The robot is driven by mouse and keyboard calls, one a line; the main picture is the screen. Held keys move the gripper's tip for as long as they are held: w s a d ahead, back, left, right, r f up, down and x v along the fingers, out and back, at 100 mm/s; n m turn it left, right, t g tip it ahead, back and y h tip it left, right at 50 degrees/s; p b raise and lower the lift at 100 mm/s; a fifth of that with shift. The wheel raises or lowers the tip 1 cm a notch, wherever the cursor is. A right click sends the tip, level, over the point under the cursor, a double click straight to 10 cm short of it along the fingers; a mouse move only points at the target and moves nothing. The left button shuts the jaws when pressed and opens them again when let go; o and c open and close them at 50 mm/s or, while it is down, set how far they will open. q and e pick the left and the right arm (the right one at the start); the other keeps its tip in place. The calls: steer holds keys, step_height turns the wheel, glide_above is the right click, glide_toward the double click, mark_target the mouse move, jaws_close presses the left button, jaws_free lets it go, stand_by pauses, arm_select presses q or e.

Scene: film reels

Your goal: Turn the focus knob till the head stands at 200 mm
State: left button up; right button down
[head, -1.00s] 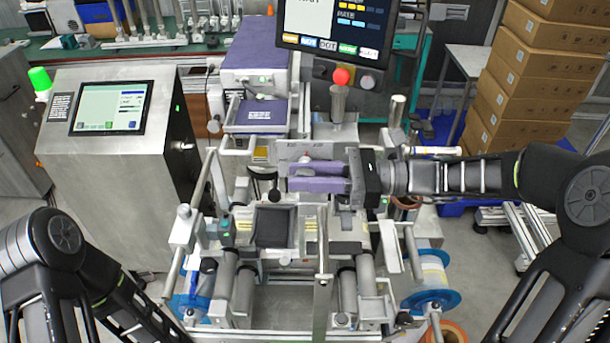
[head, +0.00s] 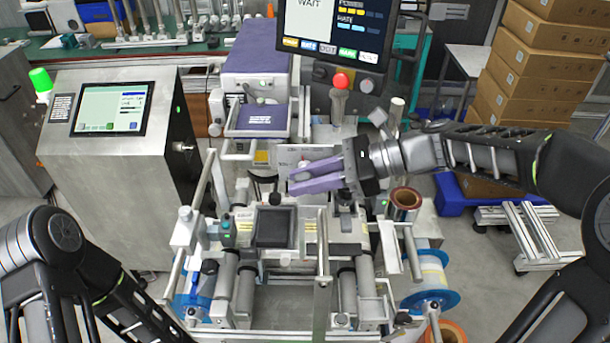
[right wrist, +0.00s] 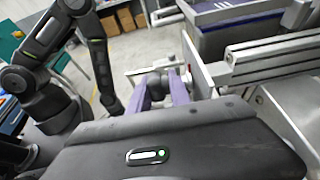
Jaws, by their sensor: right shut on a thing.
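The marking machine's purple head (head: 262,118) stands behind the reel frame, left of my right gripper. My right gripper (head: 292,178) reaches in from the right, its purple fingers tilted and pointing left. In the right wrist view, the fingers (right wrist: 160,90) are closed on a dark grey round knob (right wrist: 155,82) beside a metal plate. In the head view the fingers mostly hide this knob. No reading in millimetres is legible. My left arm shows at lower left, but its gripper is out of view.
A screen (head: 335,25) with a red button (head: 341,79) stands behind the gripper. A steel cabinet (head: 115,165) is at left. Metal rails and rollers surround the dark tray (head: 273,228). A copper-coloured roll (head: 405,200) sits below my right forearm. Cartons (head: 545,70) are stacked at back right.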

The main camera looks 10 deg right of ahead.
steer(key=h, duration=0.3)
steer(key=shift+s+a+r+g+h, duration=0.15)
steer(key=shift+a+g+h, duration=0.15)
steer(key=shift+g, duration=0.1)
steer(key=shift+g+h, duration=0.4)
steer(key=shift+h, duration=1.4)
steer(key=c, duration=1.6)
jaws_free()
steer(key=shift+r, duration=0.1)
steer(key=shift+o, duration=1.1)
steer(key=shift+s, duration=0.2)
steer(key=shift+d, duration=0.1)
steer(key=shift+w, duration=0.15)
steer(key=shift+d, duration=0.1)
